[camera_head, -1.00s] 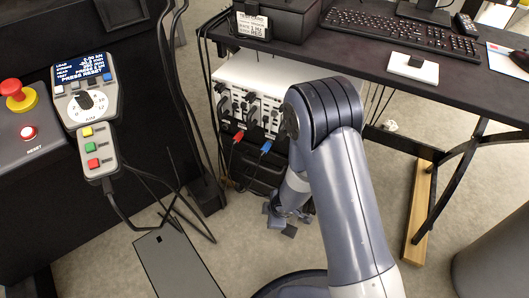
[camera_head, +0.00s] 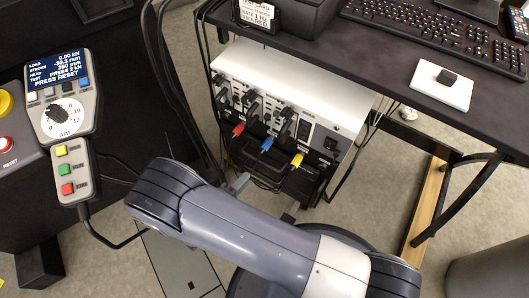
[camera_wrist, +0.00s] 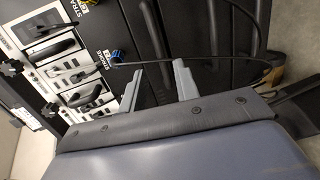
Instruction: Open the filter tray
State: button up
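Below the connector panel of the white-topped unit (camera_head: 290,75) is a black lower front (camera_head: 298,187), which I take to hold the filter tray. My arm and cables partly cover it, and I cannot tell the tray's exact edges or whether it is open. In the wrist view the black front (camera_wrist: 205,45) fills the area beyond my fingers, with dark raised bars across it. My gripper (camera_wrist: 157,82) is open, with two grey fingers apart and nothing seen between them. In the head view its fingertips (camera_head: 264,200) show just in front of the black front.
A desk (camera_head: 395,65) overhangs to the right, with a wooden foot (camera_head: 427,210). A control pendant (camera_head: 62,100) is at left. Grey floor (camera_head: 365,190) is clear between.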

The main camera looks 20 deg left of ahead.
aim_at(262, 161)
jog(key=b+x, duration=0.2)
jog(key=x, duration=0.8)
jog(key=shift+w, duration=0.35)
jog(key=shift+c, duration=0.2)
grip_shut()
